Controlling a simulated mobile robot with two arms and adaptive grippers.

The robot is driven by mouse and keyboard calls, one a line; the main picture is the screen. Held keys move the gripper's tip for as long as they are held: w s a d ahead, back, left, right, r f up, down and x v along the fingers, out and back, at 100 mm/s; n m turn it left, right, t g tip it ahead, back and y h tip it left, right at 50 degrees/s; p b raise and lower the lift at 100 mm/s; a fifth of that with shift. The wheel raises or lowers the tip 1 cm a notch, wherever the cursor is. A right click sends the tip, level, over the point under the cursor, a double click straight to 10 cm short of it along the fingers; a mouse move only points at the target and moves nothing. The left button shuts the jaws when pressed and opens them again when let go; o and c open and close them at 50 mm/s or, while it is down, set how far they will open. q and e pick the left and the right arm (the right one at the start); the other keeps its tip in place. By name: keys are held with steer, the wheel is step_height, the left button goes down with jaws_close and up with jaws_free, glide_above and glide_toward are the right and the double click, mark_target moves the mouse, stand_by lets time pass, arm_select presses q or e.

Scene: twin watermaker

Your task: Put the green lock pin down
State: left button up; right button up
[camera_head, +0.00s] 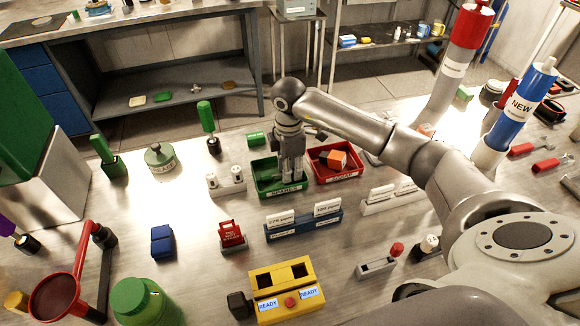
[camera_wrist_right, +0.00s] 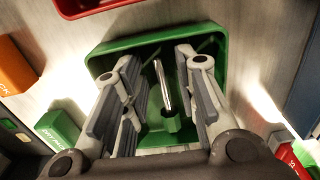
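The green tray (camera_head: 262,181) stands mid-table and also fills the middle of the right wrist view (camera_wrist_right: 105,62). My right gripper (camera_head: 291,176) points down into this tray. In the right wrist view, its two fingers (camera_wrist_right: 162,100) are spread apart. Between them is the lock pin (camera_wrist_right: 162,85), a bright metal shaft with a green end toward the camera. A gap shows on both sides of the pin, and neither finger seems to touch it. I cannot tell if it lies flat or leans. In the head view the gripper hides the pin. My left gripper is not in view.
A red tray (camera_head: 325,178) with an orange block (camera_head: 337,160) stands right beside the green tray. A green cylinder (camera_head: 256,139) lies behind it. A white two-knobbed block (camera_head: 226,182) is on its left, and a blue card holder (camera_head: 303,224) in front.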

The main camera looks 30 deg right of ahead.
steer(key=shift+r, duration=0.1)
steer(key=shift+r, duration=0.25)
step_height(320, 180, up, 12)
steer(key=b, duration=0.1)
steer(key=shift+f+b, duration=0.15)
steer(key=shift+b, duration=0.2)
steer(key=shift+s+a+f, duration=0.1)
